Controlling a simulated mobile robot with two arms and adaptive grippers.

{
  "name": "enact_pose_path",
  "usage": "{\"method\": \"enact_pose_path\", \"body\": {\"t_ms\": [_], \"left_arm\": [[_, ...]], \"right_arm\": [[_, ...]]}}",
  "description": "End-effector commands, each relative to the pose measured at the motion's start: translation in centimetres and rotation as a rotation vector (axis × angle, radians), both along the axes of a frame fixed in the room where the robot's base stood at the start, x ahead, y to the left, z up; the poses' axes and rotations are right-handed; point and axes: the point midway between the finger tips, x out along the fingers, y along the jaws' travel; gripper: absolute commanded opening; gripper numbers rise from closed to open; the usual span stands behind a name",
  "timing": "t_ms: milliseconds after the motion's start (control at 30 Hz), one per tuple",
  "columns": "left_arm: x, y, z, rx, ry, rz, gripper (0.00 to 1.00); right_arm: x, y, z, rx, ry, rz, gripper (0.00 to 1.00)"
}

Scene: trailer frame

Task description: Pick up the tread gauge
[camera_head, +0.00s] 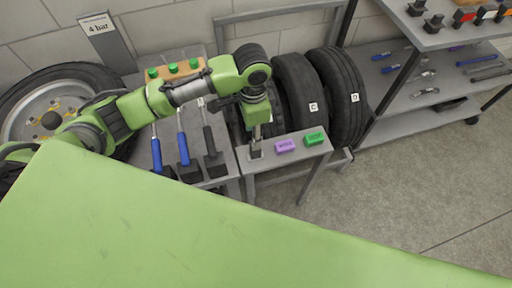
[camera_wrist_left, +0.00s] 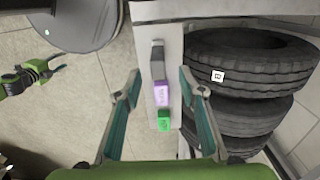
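A slim silver and dark grey tool, which looks like the tread gauge (camera_head: 255,152), is on a narrow grey stand beside a purple labelled block (camera_head: 285,146) and a green labelled block (camera_head: 314,138). In the left wrist view the grey tool (camera_wrist_left: 158,58), purple block (camera_wrist_left: 161,95) and green block (camera_wrist_left: 164,121) form a line. My left gripper (camera_head: 257,122) points down above the grey tool. In its wrist view the two fingers (camera_wrist_left: 160,75) are wide apart with nothing between them gripped. My right gripper (camera_wrist_left: 52,68) shows small at the left edge of that view; its fingers are unclear.
Tyres (camera_head: 296,92) stand behind the stand. Left of it, a grey table holds blue- and black-handled tools (camera_head: 183,148). A wheel (camera_head: 50,112) leans at far left. A shelf with tools (camera_head: 425,92) is at right. Floor at lower right is clear.

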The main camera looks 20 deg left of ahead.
Motion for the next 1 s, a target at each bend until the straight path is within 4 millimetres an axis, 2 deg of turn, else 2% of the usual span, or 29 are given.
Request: {"method": "enact_pose_path", "body": {"t_ms": [33, 133, 367, 700, 967, 1000], "left_arm": [[-0.1, 0.0, -1.1, 0.001, 0.002, 0.001, 0.37], [0.0, 0.0, -2.6, -0.001, 0.001, 0.001, 0.37], [0.0, -0.1, -4.3, -0.002, -0.001, -0.001, 0.37], [0.0, -0.6, -8.8, -0.001, -0.003, 0.000, 0.37], [0.0, -0.6, -9.2, -0.001, -0.004, -0.002, 0.37], [0.0, -0.6, -9.2, -0.001, -0.004, -0.002, 0.34]], "right_arm": [[0.0, 0.0, 0.1, 0.000, 0.000, 0.000, 0.40], [0.0, 0.0, 0.1, 0.000, 0.000, 0.000, 0.40], [0.0, 0.0, 0.3, 0.000, 0.000, 0.000, 0.40], [0.0, 0.0, 1.0, 0.000, 0.000, 0.000, 0.40], [0.0, 0.0, 1.0, 0.000, 0.000, -0.001, 0.40], [0.0, 0.0, 1.0, 0.000, 0.000, -0.001, 0.40]]}}
